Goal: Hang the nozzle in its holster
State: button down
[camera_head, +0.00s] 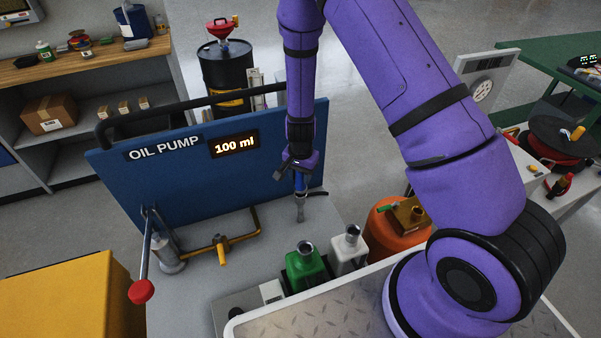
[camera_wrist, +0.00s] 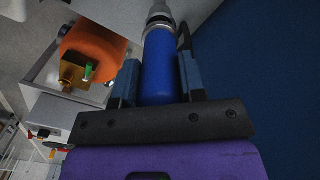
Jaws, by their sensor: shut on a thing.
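My gripper (camera_head: 299,173) is shut on the nozzle, which has a blue grip (camera_wrist: 158,68) and a grey metal spout (camera_head: 300,208). In the wrist view the blue grip lies between the two fingers. In the head view the nozzle hangs spout down, in front of the right part of the blue OIL PUMP panel (camera_head: 185,185) and above the grey pump top. A dark part (camera_head: 318,193) shows just right of the nozzle by the panel's edge; I cannot tell whether it is the holster. The gripper hides what is behind it.
A brass pipe (camera_head: 235,240) and a red-knobbed pump lever (camera_head: 141,291) stand on the left of the pump top. A green bottle (camera_head: 304,267) and a white bottle (camera_head: 348,250) stand in front. An orange drum (camera_head: 382,236) is to the right.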

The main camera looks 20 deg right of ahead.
jog(key=shift+f, duration=0.65)
jog(key=shift+c, duration=0.7)
grip_release()
jog(key=shift+r, duration=5.55)
